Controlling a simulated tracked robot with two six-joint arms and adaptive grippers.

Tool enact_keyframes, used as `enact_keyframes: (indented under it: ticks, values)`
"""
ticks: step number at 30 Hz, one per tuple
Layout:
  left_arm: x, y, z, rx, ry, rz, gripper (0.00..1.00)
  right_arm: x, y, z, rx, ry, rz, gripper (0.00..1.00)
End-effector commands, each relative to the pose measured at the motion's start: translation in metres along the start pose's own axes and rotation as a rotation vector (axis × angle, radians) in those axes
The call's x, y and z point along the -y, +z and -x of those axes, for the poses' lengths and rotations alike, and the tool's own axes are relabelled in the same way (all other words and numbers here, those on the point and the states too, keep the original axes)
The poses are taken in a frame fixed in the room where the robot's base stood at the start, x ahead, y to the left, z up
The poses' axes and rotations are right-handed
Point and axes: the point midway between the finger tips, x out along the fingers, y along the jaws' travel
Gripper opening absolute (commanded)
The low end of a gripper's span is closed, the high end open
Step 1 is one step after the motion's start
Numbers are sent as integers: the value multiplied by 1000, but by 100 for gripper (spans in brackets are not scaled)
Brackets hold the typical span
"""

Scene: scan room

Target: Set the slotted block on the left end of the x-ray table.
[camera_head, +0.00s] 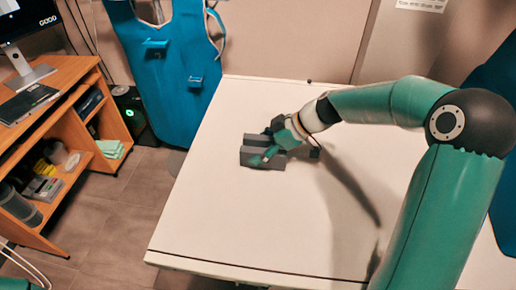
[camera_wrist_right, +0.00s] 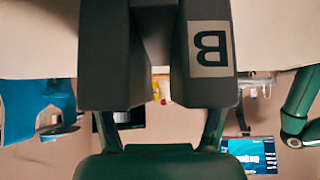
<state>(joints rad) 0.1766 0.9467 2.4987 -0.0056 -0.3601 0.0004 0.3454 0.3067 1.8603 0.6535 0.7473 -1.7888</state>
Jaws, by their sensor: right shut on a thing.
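The slotted block (camera_head: 257,140) is dark grey, with a groove along it, and is over the left part of the white x-ray table (camera_head: 235,220). My right gripper (camera_head: 268,155) is shut on the block, with its green fingers partly covering it. I cannot tell whether the block touches the tabletop. In the right wrist view the block (camera_wrist_right: 105,60) fills the upper middle, with its slot between two thick sides and a pale label with an upside-down B. My left gripper is not in view.
The tabletop in front of the block is bare. A blue apron (camera_head: 170,75) hangs behind the table's left corner. A wooden desk (camera_head: 60,85) with a monitor (camera_head: 25,18) stands at the left, across a strip of tiled floor.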

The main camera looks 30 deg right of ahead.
Motion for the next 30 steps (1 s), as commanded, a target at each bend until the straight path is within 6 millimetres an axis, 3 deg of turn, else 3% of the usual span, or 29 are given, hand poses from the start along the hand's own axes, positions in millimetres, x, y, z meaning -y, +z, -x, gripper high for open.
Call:
enact_keyframes:
  ticks: [2, 3, 7, 20, 26, 30]
  values:
    - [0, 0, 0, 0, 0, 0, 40, 0, -1, 1, -1, 0, -1, 7]
    - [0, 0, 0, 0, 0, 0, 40, 0, 0, 0, 1, -2, -1, 76]
    - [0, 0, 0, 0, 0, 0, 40, 0, 0, 0, 0, -2, -1, 97]
    - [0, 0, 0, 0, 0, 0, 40, 0, 0, 4, -1, 0, -1, 98]
    - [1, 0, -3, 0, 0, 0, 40, 0, 0, 29, -1, 3, 0, 98]
    - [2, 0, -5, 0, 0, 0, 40, -1, 0, 57, -1, 4, 1, 98]
